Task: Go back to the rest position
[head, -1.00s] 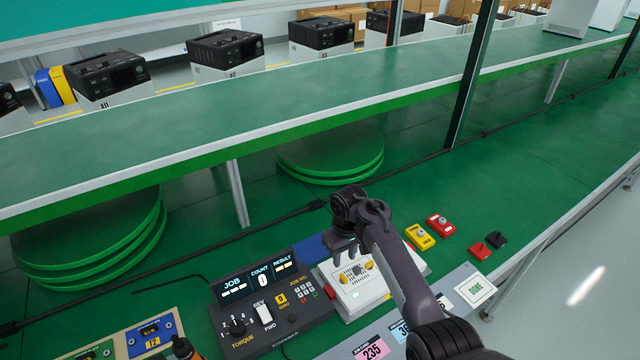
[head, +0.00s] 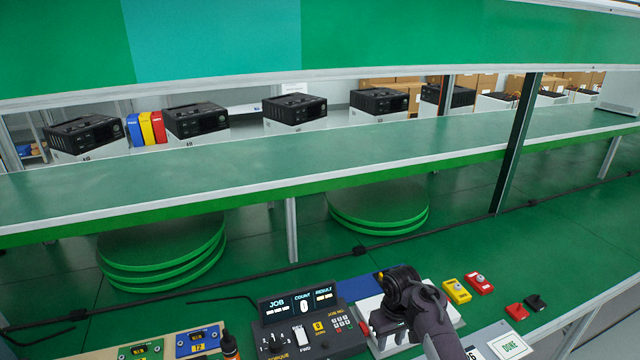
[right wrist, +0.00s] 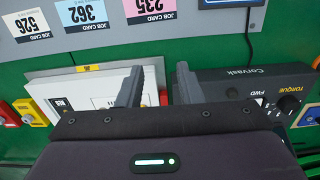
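My right gripper (right wrist: 158,85) is open in the right wrist view, its two grey fingers apart with nothing between them. In the head view my right gripper (head: 392,322) hangs over the white device (head: 372,309) beside the black control panel, and my wrist hides much of that device. I cannot tell whether the fingers touch it. The black panel (head: 315,345) has lit JOB, COUNT and RESULT displays; its edge (right wrist: 236,84) also shows in the right wrist view. My left gripper is in neither view.
Yellow (head: 456,291) and red (head: 479,283) button boxes stand right of my wrist. A DONE card (head: 509,345) lies at front right. The long green shelf (head: 300,165) crosses behind, on a post (head: 291,230). Job cards (right wrist: 88,12) line the near edge.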

